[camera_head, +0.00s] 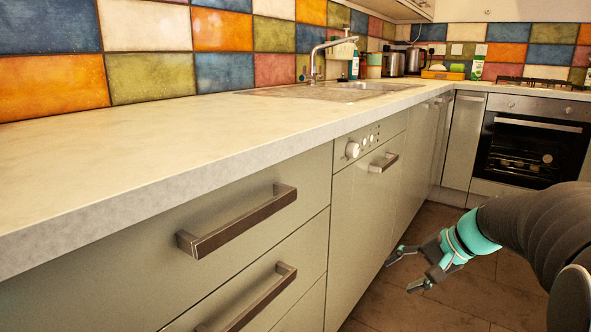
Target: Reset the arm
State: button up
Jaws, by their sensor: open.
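My gripper (403,272) is at the lower right, at the end of my dark arm with teal bands. Its two fingers are spread apart and point left toward the cabinet fronts. Nothing is between the fingers. It hangs over the brown floor tiles, well below the counter top. Part of my arm is cut off by the right edge of the picture.
A pale counter (150,150) runs along the left, with grey-green drawers with bar handles (240,222) below. A knobbed appliance front (358,200) is beside them. The sink (345,90) is farther back. An oven (530,143) stands at the back right. The floor (400,309) below is clear.

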jog(key=s+a+r+n+h+p, duration=0.2)
jog(key=s, duration=0.5)
jog(key=s+a+r+n+h+p, duration=0.2)
jog(key=s+a+n, duration=0.1)
jog(key=s, duration=0.4)
jog(key=s+a+r+n+h+p, duration=0.2)
jog(key=s+p, duration=0.1)
jog(key=s, duration=0.4)
jog(key=shift+s+a+r+t, duration=0.25)
jog(key=shift+s+r+t, duration=0.05)
jog(key=shift+s+t, duration=0.1)
dwell(0.5)
